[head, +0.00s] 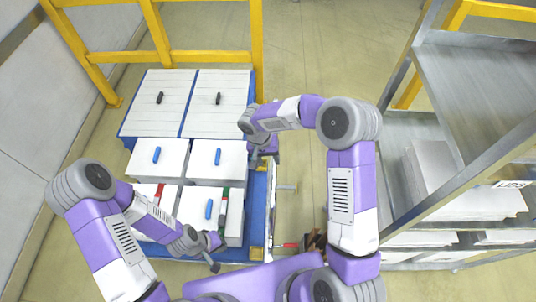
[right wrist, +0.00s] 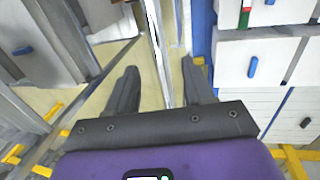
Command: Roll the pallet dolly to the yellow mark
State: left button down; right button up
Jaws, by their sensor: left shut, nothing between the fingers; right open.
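The pallet dolly has a blue deck (head: 258,205) and carries several white boxes (head: 160,155). Its blue side also shows in the right wrist view (right wrist: 200,35). A pale metal bar (head: 271,200) runs along its right side. My right gripper (head: 264,155) is at the dolly's right edge, fingers open. In the right wrist view, the bar (right wrist: 157,45) passes between the spread fingers (right wrist: 159,68); contact cannot be told. My left gripper (head: 214,266) is shut and empty over the dolly's near edge. I cannot make out a yellow floor mark.
Yellow railings (head: 160,55) stand behind and left of the dolly. A metal shelf rack (head: 480,90) with stacked white goods (head: 450,190) stands at the right. A grey wall (head: 25,120) is at the left. Bare floor (head: 310,60) lies between dolly and rack.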

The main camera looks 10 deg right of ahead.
aim_at(273, 172)
jog(key=f, duration=0.2)
jog(key=d+f, duration=0.1)
jog(key=f, duration=0.1)
jog(key=s+f+p, duration=0.1)
jog(key=f, duration=0.2)
jog(key=shift+s+d, duration=0.1)
jog(key=shift+d, duration=0.1)
jog(key=shift+c, duration=0.5)
grip_shut()
